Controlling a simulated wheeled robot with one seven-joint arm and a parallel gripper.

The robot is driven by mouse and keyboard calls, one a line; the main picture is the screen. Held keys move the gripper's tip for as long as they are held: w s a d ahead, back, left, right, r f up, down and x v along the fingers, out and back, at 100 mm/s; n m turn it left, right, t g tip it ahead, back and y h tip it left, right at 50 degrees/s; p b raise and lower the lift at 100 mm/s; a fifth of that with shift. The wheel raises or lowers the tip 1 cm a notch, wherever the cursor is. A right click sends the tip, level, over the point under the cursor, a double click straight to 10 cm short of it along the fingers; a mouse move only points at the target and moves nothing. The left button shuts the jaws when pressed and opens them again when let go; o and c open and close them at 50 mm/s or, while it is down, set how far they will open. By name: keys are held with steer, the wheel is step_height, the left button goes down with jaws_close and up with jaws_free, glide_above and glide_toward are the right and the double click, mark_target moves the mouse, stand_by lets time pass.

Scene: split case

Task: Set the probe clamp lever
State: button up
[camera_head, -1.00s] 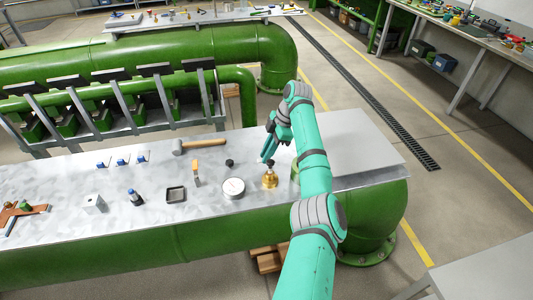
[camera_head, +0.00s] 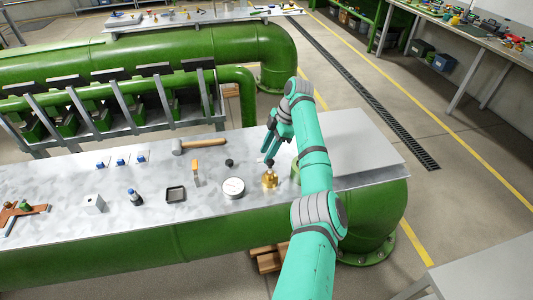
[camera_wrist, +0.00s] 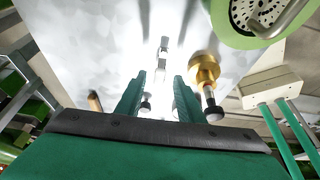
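The brass fitting (camera_head: 269,181) stands on the metal bench top, left of my forearm. In the wrist view the brass fitting (camera_wrist: 204,68) carries a silver stem ending in a black knob (camera_wrist: 214,113), which looks like the clamp lever. My gripper (camera_head: 268,155) points down just above and behind the fitting. In the wrist view my gripper (camera_wrist: 159,85) has its two teal fingers apart, with nothing gripped. The brass fitting and its knob lie just right of the right finger, outside the gap. Whether they touch cannot be told.
A round white gauge (camera_head: 233,187), a black knob (camera_head: 229,162), an orange-handled item (camera_head: 196,170), a dark tray (camera_head: 176,194) and a hammer (camera_head: 200,144) lie to the left. A green cylinder (camera_head: 295,172) stands close right of the fitting. The bench's right end is clear.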

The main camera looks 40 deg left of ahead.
steer(key=v, duration=0.9)
steer(key=shift+r, duration=0.35)
steer(key=shift+w+d, duration=0.1)
steer(key=shift+w, duration=0.05)
